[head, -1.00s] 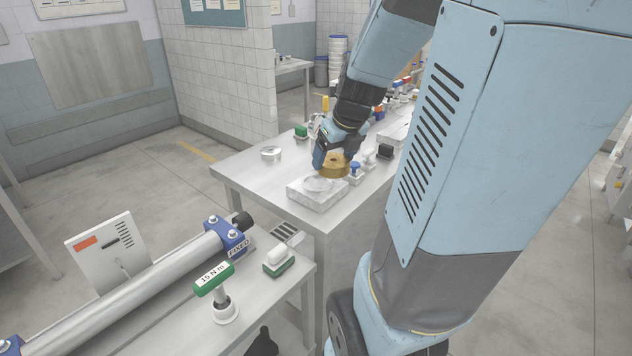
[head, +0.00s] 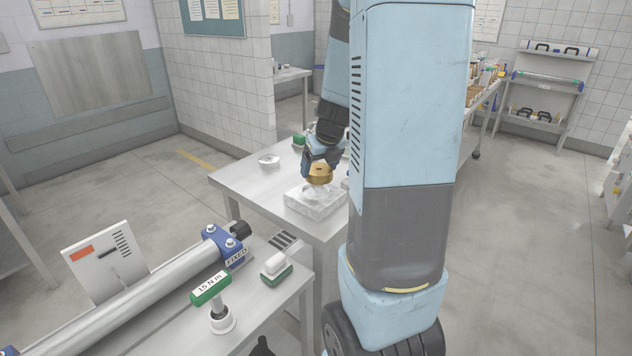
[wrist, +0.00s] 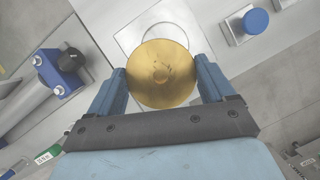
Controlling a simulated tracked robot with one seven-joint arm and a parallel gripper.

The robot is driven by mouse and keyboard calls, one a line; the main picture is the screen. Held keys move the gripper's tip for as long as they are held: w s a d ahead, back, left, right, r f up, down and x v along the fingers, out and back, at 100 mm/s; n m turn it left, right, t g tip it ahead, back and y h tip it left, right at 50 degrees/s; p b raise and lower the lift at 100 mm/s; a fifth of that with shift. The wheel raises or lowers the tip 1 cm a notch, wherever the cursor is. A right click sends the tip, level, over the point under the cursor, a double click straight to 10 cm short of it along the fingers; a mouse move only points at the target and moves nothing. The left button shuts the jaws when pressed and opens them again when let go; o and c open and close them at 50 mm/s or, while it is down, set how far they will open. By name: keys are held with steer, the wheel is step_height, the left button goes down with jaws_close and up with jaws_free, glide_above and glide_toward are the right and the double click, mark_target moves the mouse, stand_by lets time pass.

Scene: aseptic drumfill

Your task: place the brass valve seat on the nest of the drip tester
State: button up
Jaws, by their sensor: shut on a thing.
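My gripper (wrist: 161,88) is shut on the brass valve seat, with a finger on either side of it. The brass valve seat (wrist: 160,70) is a round gold disc in the wrist view, and it also shows in the head view (head: 320,174) below my gripper (head: 321,165). A pale square block with a round clear ring on top, which looks like the drip tester (head: 316,207), stands on the table under the seat. In the wrist view the ring (wrist: 170,30) lies partly hidden behind the seat. The seat appears held above the block; the exact gap cannot be told.
A small white round part (head: 268,161) lies on the table (head: 240,180) to the left. A blue-knobbed part (wrist: 255,22) stands beside the block. In front, a bench carries a tube in a blue clamp (head: 228,243) and a green-handled torque tool (head: 212,290).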

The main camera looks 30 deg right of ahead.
mark_target(318, 166)
steer(key=shift+w+d+f, duration=0.2)
steer(key=shift+w+f, duration=0.55)
steer(key=shift+f, duration=0.15)
steer(key=shift+w+d+f, duration=0.2)
steer(key=shift+w+f, duration=0.5)
steer(key=shift+f, duration=0.2)
steer(key=shift+w+d+f, duration=0.1)
steer(key=shift+w+f, duration=0.05)
steer(key=shift+f, duration=1.5)
steer(key=o, duration=1.9)
steer(key=shift+f, duration=0.1)
steer(key=shift+c, duration=0.2)
